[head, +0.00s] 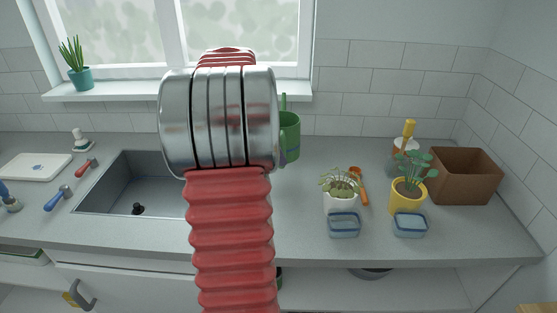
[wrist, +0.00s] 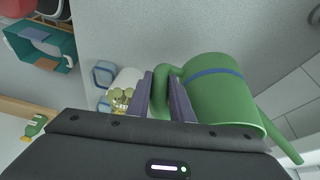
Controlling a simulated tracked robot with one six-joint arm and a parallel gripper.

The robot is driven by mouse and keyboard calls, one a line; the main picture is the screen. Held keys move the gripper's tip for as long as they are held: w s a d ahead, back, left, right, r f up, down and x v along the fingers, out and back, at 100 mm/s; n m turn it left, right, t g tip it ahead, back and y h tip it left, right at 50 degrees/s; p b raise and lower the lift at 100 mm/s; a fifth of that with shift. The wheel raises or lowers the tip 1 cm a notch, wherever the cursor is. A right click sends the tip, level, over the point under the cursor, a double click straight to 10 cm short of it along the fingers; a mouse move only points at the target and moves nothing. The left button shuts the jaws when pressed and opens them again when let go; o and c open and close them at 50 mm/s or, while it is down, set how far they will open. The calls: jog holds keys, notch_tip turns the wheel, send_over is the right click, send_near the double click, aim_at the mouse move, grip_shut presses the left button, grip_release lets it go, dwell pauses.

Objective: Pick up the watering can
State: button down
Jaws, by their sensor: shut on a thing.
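The green watering can (head: 290,137) shows in the head view behind my arm, at the back of the counter right of the sink. My arm hides its left part. In the wrist view the watering can (wrist: 215,95) is large, with a blue band round its body and its spout at lower right. My gripper (wrist: 161,95) is shut on the can's handle, one dark finger on each side. In the head view my arm hides the gripper almost wholly. I cannot tell whether the can's base touches the counter.
The sink (head: 150,178) is to the left. The counter between sink and plants is mostly clear.

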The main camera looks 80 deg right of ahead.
jog(key=shift+r, duration=4.2)
